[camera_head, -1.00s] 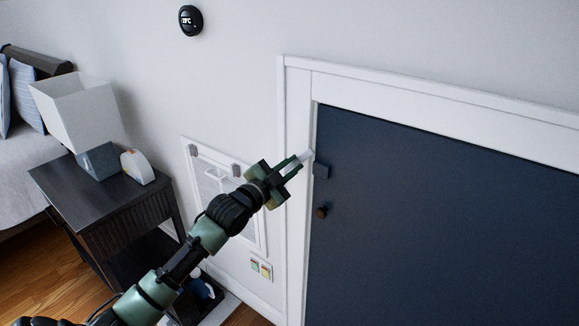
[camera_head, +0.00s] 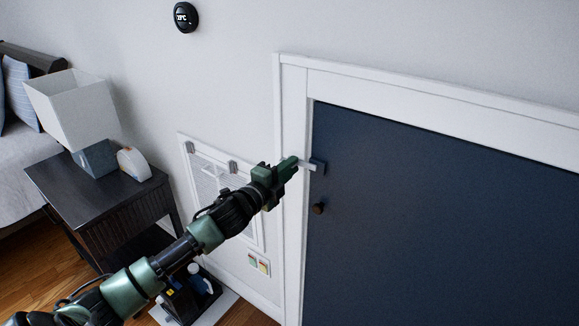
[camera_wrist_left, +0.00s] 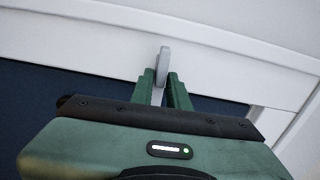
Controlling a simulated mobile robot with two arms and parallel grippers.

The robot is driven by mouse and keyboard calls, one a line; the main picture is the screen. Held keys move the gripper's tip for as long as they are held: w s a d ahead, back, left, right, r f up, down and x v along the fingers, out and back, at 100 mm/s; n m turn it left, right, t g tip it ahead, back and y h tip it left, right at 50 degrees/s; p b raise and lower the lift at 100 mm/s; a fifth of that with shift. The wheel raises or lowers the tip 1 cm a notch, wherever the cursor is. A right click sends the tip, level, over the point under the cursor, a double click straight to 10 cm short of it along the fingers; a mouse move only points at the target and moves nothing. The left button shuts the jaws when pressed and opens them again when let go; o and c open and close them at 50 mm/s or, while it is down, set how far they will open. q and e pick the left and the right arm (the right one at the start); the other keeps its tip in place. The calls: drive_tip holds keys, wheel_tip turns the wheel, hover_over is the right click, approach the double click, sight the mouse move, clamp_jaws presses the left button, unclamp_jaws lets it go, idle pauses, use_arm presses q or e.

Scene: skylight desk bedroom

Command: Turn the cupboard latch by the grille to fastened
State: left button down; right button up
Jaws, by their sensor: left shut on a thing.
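The cupboard latch (camera_head: 309,166) is a light grey bar on the white frame at the left edge of the dark blue door (camera_head: 430,220). It lies near horizontal, and its right end is at the small dark catch (camera_head: 319,167) on the door. Whether it is fully seated there I cannot tell. My left gripper (camera_head: 292,163) is shut on the latch and hides its left part. In the left wrist view the bar (camera_wrist_left: 164,58) stands up between the two fingers (camera_wrist_left: 161,90). My right gripper is not in view.
A round dark knob (camera_head: 319,208) sits on the door below the catch. The white grille (camera_head: 206,178) is on the wall left of the frame, partly behind my left arm. A dark nightstand (camera_head: 95,198) with a lamp (camera_head: 75,108) stands at the left.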

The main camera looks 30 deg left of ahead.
use_arm(q)
drive_tip(key=shift+f+m, duration=0.15)
drive_tip(key=shift+m, duration=0.15)
idle(0.4)
drive_tip(key=c, duration=1.5)
unclamp_jaws()
drive_tip(key=shift+s, duration=0.15)
drive_tip(key=shift+s+a+b, duration=0.15)
drive_tip(key=shift+s+b, duration=0.25)
drive_tip(key=shift+s, duration=1.5)
drive_tip(key=shift+s+a+b, duration=0.15)
drive_tip(key=shift+s+b, duration=0.25)
drive_tip(key=shift+s, duration=1.5)
